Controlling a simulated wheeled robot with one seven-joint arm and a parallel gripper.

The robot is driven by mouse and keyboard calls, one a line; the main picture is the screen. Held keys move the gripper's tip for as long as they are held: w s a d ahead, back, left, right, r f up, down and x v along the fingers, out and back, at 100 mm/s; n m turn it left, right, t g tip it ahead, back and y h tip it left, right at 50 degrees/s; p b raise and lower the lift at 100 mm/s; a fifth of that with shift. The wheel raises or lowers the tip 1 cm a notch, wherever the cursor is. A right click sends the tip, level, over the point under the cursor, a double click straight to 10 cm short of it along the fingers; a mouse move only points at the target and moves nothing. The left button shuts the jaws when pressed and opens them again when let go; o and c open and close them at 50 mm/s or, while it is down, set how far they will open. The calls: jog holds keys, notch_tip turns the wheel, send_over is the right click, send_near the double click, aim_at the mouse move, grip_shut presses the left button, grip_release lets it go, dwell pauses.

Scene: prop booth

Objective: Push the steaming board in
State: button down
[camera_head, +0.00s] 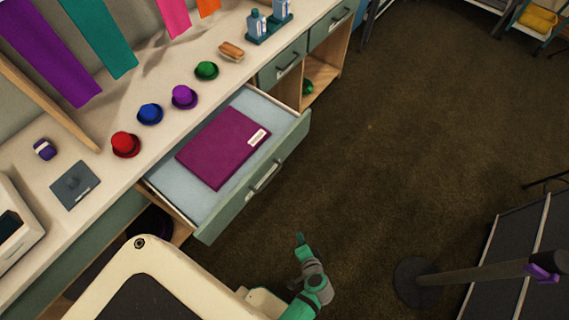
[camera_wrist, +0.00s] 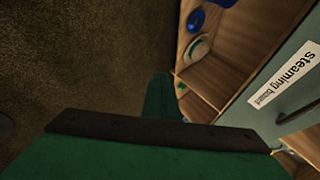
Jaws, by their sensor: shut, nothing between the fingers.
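A drawer-like board with a green front (camera_head: 290,150), a dark handle and a pale blue surface is pulled out from under the counter. A magenta folded piece with a white tag (camera_head: 215,150) lies on it. In the wrist view a green panel (camera_wrist: 305,85) carries a label reading "steaming board" and a dark handle at the right. I cannot tell for sure that this is the pulled-out front. My gripper (camera_head: 300,240) is shut and empty, over the floor in front of the pulled-out board and apart from it. Its green fingers also show in the wrist view (camera_wrist: 158,98).
The counter (camera_head: 105,175) holds several small hats, a brush and a bottle rack (camera_head: 268,22). Wooden shelves (camera_wrist: 220,70) with blue and teal things show beside the labelled panel. A post on a round base (camera_head: 415,283) stands at the right. Open brown floor (camera_head: 400,130) lies beyond the board.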

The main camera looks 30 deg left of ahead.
jog(key=w+a+r+n+g+y, duration=0.1)
jog(key=w+a+r+y, duration=0.2)
jog(key=w, duration=0.2)
jog(key=w+a+r+g+y, duration=0.1)
jog(key=w+a+r+y, duration=0.15)
jog(key=w+y, duration=0.2)
jog(key=w+d+r+n+g+y, duration=0.1)
jog(key=w+r+n+g+y, duration=0.4)
jog(key=r, duration=0.6)
jog(key=w+a+m+t+h, duration=0.1)
jog(key=w+a, duration=0.1)
jog(key=a, duration=1.1)
jog(key=shift+a+m+t, duration=0.3)
jog(key=shift+a+m, duration=0.1)
jog(key=shift+f, duration=0.1)
